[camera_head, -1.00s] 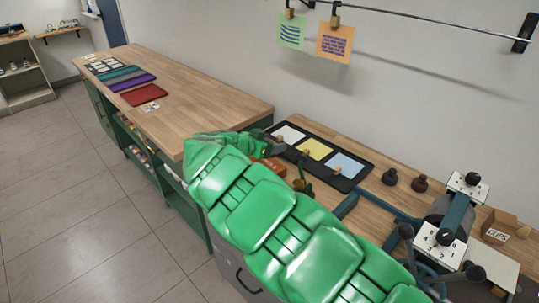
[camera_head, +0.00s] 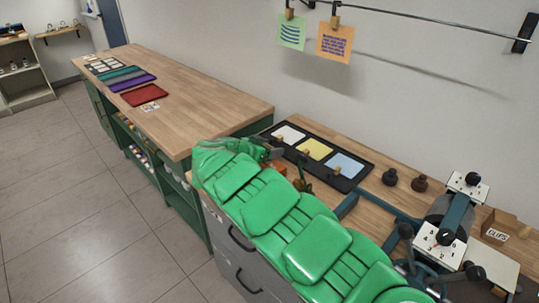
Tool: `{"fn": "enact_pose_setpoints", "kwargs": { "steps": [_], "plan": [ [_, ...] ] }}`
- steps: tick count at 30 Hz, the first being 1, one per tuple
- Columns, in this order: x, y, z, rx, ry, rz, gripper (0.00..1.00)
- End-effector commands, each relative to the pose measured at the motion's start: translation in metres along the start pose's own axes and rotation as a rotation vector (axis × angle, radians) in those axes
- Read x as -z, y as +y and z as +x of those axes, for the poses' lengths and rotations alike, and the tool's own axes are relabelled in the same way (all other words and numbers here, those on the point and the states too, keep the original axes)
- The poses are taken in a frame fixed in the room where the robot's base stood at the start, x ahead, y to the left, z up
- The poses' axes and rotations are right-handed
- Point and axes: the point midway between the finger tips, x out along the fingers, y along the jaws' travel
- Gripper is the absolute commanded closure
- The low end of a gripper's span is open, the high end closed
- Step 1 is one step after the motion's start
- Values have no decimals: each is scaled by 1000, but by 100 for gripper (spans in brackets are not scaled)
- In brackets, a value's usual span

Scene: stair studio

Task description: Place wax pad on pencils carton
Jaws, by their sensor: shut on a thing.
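My green arm reaches from the lower right toward the lower workbench, and my dark gripper (camera_head: 268,152) is at its far end, beside the black tray. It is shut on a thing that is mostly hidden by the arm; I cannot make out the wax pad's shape. An orange-brown box (camera_head: 276,167) shows partly just behind the arm, below the gripper. I cannot read a label on it, so I cannot tell whether it is the pencils carton.
A black tray (camera_head: 359,184) with white, yellow and blue sheets lies along the wall. Dark knobs (camera_head: 390,177), a press with a roller (camera_head: 450,213) and a carton marked CLIPS (camera_head: 500,226) stand to the right. The higher wooden bench (camera_head: 205,105) is at left.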

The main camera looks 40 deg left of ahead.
Motion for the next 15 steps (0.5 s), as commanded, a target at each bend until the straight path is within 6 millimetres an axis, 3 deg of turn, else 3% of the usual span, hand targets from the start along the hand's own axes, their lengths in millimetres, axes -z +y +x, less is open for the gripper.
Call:
{"fn": "enact_pose_setpoints", "kwargs": {
  "steps": [6, 15],
  "plan": [
    [-24, -1, 8, 2, -1, -2, 68],
    [-26, 0, 10, 1, -1, 1, 68]
  ]
}}
